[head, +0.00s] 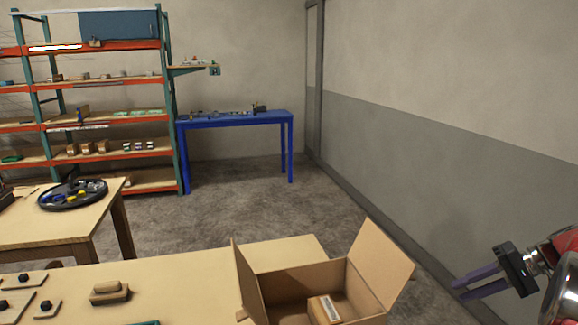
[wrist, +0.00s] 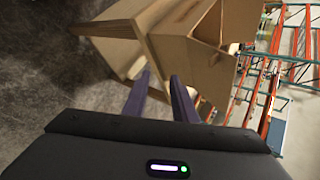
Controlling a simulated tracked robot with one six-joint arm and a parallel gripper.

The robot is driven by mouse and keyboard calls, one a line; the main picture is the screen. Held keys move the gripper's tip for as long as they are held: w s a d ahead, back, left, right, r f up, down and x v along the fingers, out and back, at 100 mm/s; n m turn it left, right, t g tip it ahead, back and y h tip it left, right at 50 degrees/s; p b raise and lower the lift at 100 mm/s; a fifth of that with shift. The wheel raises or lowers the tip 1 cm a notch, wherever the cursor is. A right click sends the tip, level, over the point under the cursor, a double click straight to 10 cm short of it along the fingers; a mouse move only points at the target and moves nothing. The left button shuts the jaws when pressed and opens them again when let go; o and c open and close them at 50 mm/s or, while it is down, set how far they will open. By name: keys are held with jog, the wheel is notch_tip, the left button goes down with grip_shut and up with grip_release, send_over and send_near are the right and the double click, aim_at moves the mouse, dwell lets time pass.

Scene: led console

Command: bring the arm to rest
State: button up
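My gripper (head: 477,284) is at the lower right of the head view, to the right of the open cardboard box and apart from it. Its two purple fingers point left and have a gap between them. In the wrist view my gripper (wrist: 160,90) shows both fingers apart, with nothing held between them. A small light bar glows on its dark housing. Part of my arm shows at the right edge of the head view.
The cardboard box (head: 248,285) stands open on the near table (head: 190,280) with a small labelled package (head: 323,310) inside. A brush-like block (head: 109,292) lies left of it. A round black tray (head: 72,194) is on another table. Shelves and a blue table (head: 235,118) stand behind. A wall (head: 450,150) is at right.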

jog(key=s+a+r+n+h, duration=0.2)
jog(key=s+a, duration=0.5)
jog(key=a, duration=0.4)
jog(key=s+a+r+n+t+h, duration=0.1)
jog(key=s+a+r+h, duration=0.1)
jog(key=s+a+h, duration=0.2)
jog(key=s+a+r+n+t+h, duration=0.1)
jog(key=s+a, duration=0.9)
jog(key=a, duration=1)
jog(key=r+n+h, duration=0.1)
jog(key=h, duration=0.1)
jog(key=shift+a+r+n+h, duration=0.15)
jog(key=shift+r+n+h, duration=0.15)
jog(key=shift+r, duration=0.1)
